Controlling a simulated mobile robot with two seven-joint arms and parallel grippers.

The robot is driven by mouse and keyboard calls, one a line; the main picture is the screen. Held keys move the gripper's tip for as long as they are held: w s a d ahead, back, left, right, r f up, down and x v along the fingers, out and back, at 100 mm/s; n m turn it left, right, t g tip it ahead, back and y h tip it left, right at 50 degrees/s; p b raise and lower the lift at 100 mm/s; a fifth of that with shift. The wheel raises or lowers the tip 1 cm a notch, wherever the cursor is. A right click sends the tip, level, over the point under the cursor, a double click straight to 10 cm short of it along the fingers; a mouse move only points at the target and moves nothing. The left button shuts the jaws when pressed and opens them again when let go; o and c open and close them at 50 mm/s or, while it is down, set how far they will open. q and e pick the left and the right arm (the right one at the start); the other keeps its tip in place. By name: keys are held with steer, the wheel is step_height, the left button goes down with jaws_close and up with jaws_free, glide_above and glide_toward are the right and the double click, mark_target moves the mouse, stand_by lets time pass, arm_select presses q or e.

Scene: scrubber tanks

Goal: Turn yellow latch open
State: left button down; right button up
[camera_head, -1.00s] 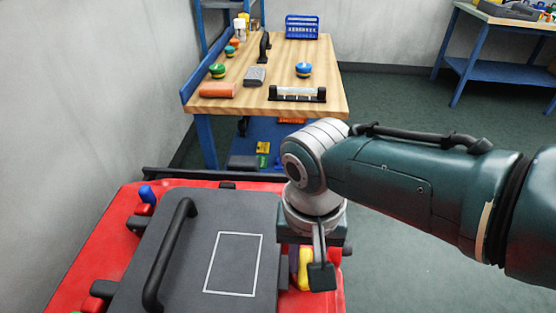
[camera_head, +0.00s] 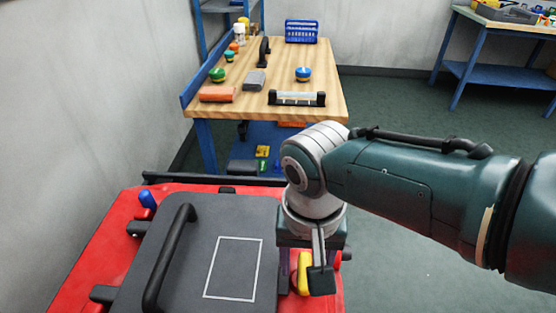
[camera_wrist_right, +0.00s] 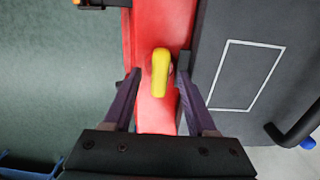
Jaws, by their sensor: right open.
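The yellow latch (camera_head: 304,272) stands on the red right edge of the tank top in the head view, partly hidden by my right gripper. It also shows in the right wrist view (camera_wrist_right: 160,72), long and narrow, lying roughly along the red strip. My right gripper (camera_wrist_right: 158,86) is open, with one dark finger on each side of the latch and visible gaps between them. In the head view, my right gripper (camera_head: 303,280) points down at the latch. My left gripper is not in view.
The dark grey lid (camera_head: 190,260) with a black bar handle (camera_head: 168,258) lies left of the latch. A blue knob (camera_head: 147,198) is at the tank's far left corner. A wooden workbench (camera_head: 255,108) with small items stands beyond. Open green floor lies to the right.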

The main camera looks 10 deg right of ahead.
step_height(320, 180, up, 10)
steer(key=p, duration=0.5)
steer(key=shift+f, duration=0.2)
steer(key=shift+s+a, duration=0.1)
steer(key=n+t+y, duration=0.1)
steer(key=n+y, duration=0.1)
glide_toward(300, 287)
steer(key=s+a+r, duration=0.1)
steer(key=s+r, duration=0.1)
steer(key=s, duration=0.1)
steer(key=s+d+r+n+t+h, duration=0.1)
steer(key=s+d+r+n+t, duration=0.15)
steer(key=s+d+r, duration=0.65)
step_height(300, 287, up, 32)
steer(key=s+p, duration=0.1)
steer(key=p, duration=3.2)
steer(key=shift+d+r+n+h, duration=0.2)
steer(key=shift+d+n+h, duration=0.15)
steer(key=shift+n, duration=0.1)
steer(key=shift+s, duration=0.1)
